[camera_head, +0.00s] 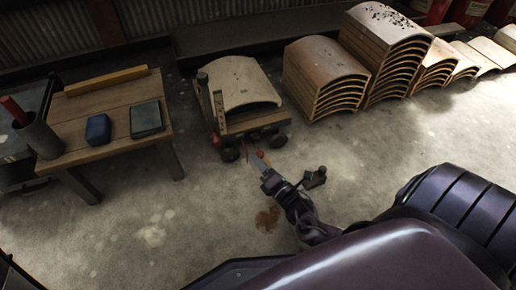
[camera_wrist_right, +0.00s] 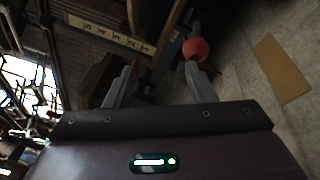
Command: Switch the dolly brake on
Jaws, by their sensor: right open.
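The dolly (camera_head: 252,124) stands low on the floor with dark wheels and carries a curved tan panel (camera_head: 238,82). A small red knob (camera_head: 260,154) shows at its front lower side, by my right gripper (camera_head: 262,169). In the right wrist view the gripper's two grey fingers (camera_wrist_right: 161,75) are apart, with nothing held between them. A round red ball knob (camera_wrist_right: 195,49) sits just beyond the tip of the right-hand finger. I cannot tell whether they touch. A smaller red spot shows near the other fingertip. The brake's state cannot be read. My left gripper is not in view.
A wooden table (camera_head: 105,98) at the left holds a blue box (camera_head: 98,129), a dark green block (camera_head: 147,118) and a grey cup (camera_head: 43,139). Stacks of curved panels (camera_head: 322,77) stand right of the dolly. The floor in front is mostly clear.

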